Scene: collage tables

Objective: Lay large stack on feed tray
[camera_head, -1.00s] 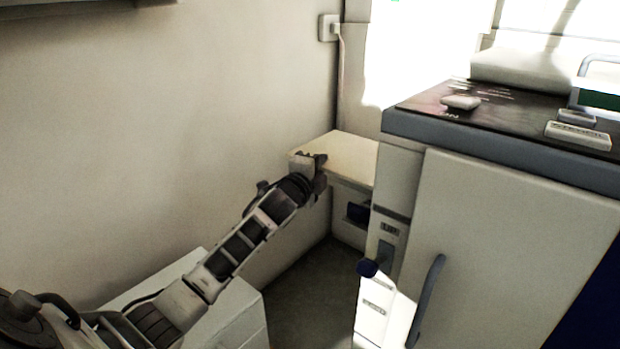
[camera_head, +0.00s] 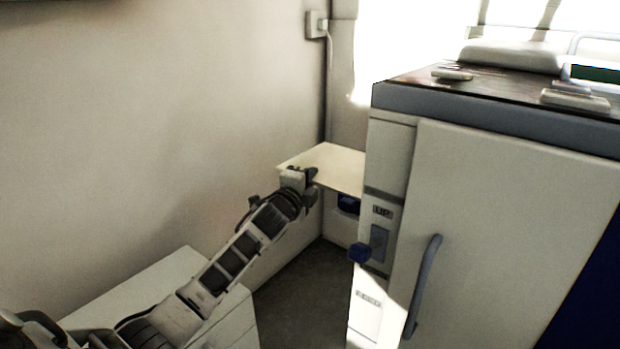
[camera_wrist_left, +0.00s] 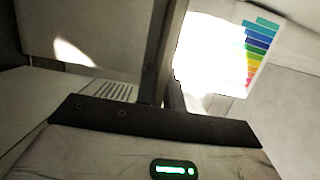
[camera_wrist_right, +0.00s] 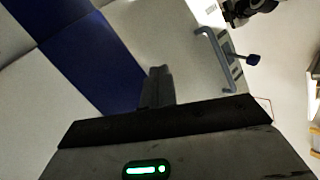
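My left gripper (camera_head: 311,174) is at the near left edge of a thin cream flat surface (camera_head: 338,167), in the corner beside the large machine. I cannot tell whether this surface is the feed tray or a stack, nor whether the gripper touches it. In the left wrist view, a dark upright bar (camera_wrist_left: 168,55) rises from the gripper; whether anything is held is unclear. In the right wrist view, my right gripper (camera_wrist_right: 157,75) has its fingers together with nothing visible between them. It is out of the head view. No large stack can be clearly made out.
The large machine (camera_head: 500,220) with a grey handle (camera_head: 422,285) and blue knob (camera_head: 359,253) fills the right. A low white cabinet (camera_head: 165,275) stands under my left arm. A bright sheet with colour bars (camera_wrist_left: 257,50) shows in the left wrist view. Dark floor lies between.

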